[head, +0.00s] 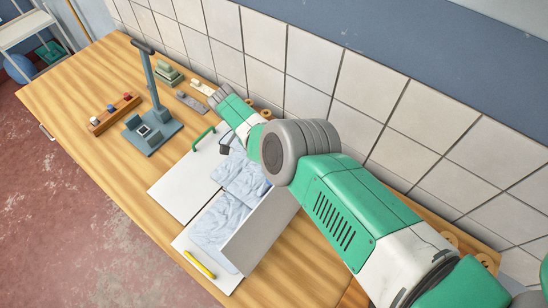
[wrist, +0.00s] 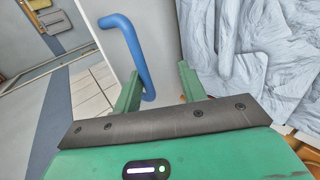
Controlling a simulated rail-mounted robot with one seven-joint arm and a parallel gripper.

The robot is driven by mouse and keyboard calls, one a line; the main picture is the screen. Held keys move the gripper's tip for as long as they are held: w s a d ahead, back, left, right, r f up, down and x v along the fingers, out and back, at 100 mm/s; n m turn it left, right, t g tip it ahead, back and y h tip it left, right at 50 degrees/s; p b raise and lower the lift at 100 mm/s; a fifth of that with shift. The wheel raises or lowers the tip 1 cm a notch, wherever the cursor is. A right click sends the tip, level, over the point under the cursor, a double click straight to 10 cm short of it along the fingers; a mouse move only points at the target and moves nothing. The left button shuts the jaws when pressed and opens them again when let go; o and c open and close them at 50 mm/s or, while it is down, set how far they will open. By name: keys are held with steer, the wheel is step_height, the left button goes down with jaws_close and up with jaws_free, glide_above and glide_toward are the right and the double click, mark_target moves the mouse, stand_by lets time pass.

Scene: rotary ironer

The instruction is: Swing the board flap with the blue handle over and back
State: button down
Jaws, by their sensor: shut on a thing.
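The blue handle (wrist: 128,48) is a bent bar beside a pale board flap (wrist: 166,30) in the wrist view. My gripper (wrist: 158,75) is shut on the handle's lower part, which passes between the green fingers. A wrinkled pale blue cloth (wrist: 250,50) lies to the right of the flap there. In the head view the cloth (head: 212,222) lies over white boards, and a white panel (head: 262,230) stands tilted up beside it.
A white board with a green handle (head: 203,138) lies flat, and another carries a yellow handle (head: 199,264). A grey stand (head: 152,130), a wooden block with coloured knobs (head: 114,114) and small fittings stand at the left. A tiled wall (head: 330,85) runs behind the wooden table (head: 85,85).

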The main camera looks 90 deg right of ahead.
steer(key=c, duration=2.2)
jaws_free()
steer(key=shift+w+f, duration=0.25)
steer(key=c, duration=1.5)
jaws_free()
steer(key=shift+w+d, duration=0.1)
steer(key=shift+d+r, duration=0.1)
steer(key=shift+r, duration=0.05)
